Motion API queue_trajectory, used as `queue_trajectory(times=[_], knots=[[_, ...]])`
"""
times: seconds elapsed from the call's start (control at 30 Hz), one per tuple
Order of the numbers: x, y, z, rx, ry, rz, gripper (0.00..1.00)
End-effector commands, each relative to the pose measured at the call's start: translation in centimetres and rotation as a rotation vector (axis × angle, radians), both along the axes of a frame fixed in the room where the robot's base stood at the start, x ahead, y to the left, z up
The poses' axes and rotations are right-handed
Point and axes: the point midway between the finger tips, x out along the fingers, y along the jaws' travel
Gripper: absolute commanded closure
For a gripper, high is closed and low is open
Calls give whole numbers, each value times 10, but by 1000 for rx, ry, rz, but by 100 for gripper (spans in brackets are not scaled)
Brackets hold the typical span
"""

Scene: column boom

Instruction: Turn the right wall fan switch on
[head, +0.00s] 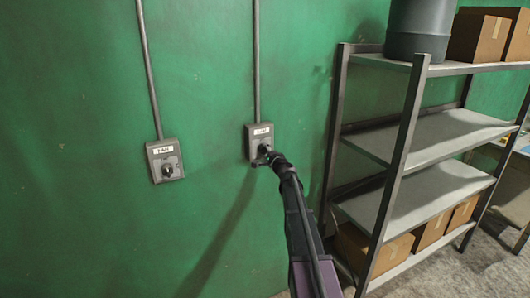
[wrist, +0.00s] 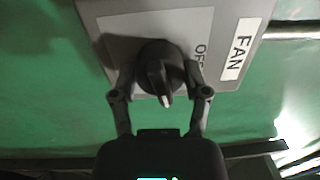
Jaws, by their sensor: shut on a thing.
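The right switch (head: 259,139) is a grey box on the green wall, with a white label above a dark rotary knob. In the wrist view the label reads FAN (wrist: 237,48), with OFF printed between it and the black knob (wrist: 158,65). The knob's raised bar points toward the bottom of the wrist picture, not at OFF. No ON mark can be made out. My gripper (wrist: 155,84) is shut on the knob, one finger on each side. In the head view my gripper (head: 264,158) covers part of this knob.
A similar grey switch (head: 165,161) labelled FAN is on the wall to the left. Conduits run up from both boxes. A metal shelf rack (head: 420,134) with cardboard boxes (head: 476,38) and a grey bin (head: 419,28) stands close on the right.

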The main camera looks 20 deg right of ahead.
Motion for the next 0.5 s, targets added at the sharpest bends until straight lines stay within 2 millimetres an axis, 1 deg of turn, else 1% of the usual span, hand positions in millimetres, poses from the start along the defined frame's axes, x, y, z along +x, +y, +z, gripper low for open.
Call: queue_trajectory(times=[0.03, 0.2, 0.5], knots=[[2, 0, 1, 35, 0, -1, 87], [3, 0, 1, 129, 3, 0, 87], [3, 0, 1, 196, 5, 0, 87]])
